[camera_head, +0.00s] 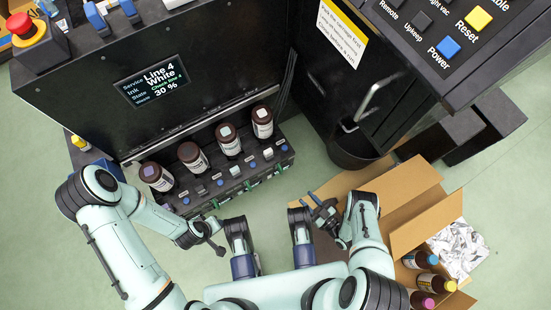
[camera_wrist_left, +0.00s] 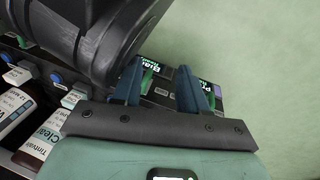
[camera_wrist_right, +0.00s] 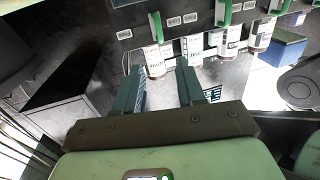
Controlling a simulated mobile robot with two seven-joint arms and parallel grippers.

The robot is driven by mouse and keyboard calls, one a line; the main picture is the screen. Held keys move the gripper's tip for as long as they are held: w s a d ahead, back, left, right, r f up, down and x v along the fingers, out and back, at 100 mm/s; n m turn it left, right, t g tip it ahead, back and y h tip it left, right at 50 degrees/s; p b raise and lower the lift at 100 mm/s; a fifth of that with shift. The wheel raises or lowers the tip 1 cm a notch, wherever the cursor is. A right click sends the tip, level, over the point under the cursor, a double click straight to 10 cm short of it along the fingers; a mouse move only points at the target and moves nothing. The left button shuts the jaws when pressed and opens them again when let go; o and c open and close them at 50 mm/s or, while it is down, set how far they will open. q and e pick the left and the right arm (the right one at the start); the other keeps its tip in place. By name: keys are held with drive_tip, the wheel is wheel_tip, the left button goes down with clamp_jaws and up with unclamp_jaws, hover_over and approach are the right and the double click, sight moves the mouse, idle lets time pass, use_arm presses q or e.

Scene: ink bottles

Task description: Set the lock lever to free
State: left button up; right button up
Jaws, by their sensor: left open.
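Several green levers (camera_head: 247,185) line the front of the black ink station (camera_head: 185,208). They also show in the right wrist view (camera_wrist_right: 156,27). I cannot tell which one is the lock lever, or its setting. My left gripper (camera_head: 213,232) is near the station's front edge, small in the head view. In the left wrist view its open blue fingers (camera_wrist_left: 160,85) overlap a labelled black unit with green parts (camera_wrist_left: 148,78); contact cannot be told. My right gripper (camera_head: 313,202) is open and empty, right of the station and apart from it.
Several brown ink bottles (camera_head: 189,157) stand in a row on the station, below a display (camera_head: 152,81). A cardboard box (camera_head: 405,231) with more bottles is at the right. A black bin (camera_head: 352,150) stands behind it. Green floor is clear at left.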

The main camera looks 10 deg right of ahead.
use_arm(q)
drive_tip(key=s+a+f+g+b, duration=0.1)
drive_tip(key=s+f+g+b, duration=0.1)
drive_tip(key=s+f, duration=0.2)
drive_tip(key=shift+s+b, duration=0.35)
use_arm(e)
drive_tip(key=x, duration=1.4)
use_arm(q)
drive_tip(key=shift+r, duration=0.1)
use_arm(e)
drive_tip(key=shift+w, duration=0.1)
clamp_jaws()
